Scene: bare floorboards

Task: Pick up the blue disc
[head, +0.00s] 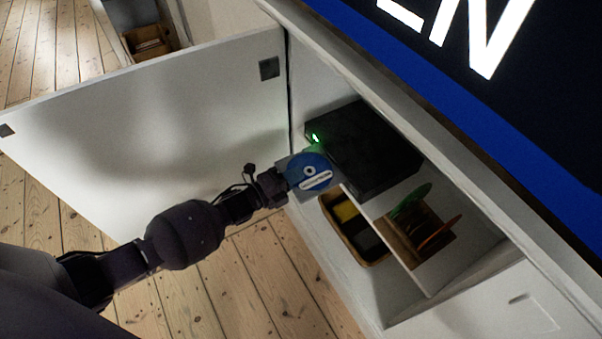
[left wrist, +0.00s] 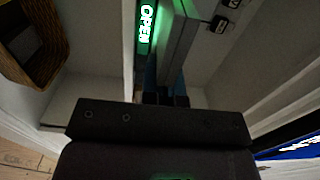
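The blue disc (head: 320,168) has a pale hub and a white label strip. In the head view it lies on a light grey tray (head: 296,196) that juts from the black player (head: 372,150). My left gripper (head: 287,184) is at the near left edge of the disc and tray. In the left wrist view the tray (left wrist: 176,45) shows nearly edge-on, directly ahead of my left gripper (left wrist: 166,98). The fingertips are dark and small there, so their grip on the disc cannot be told. My right gripper is in neither view.
An open white cabinet door (head: 150,130) stands left of my arm. Below the player is a basket (head: 338,222) with yellow and dark items. Green and orange discs (head: 436,236) stand in a rack on the right. A large screen (head: 520,100) is above. The player shows a green OPEN display (left wrist: 146,25).

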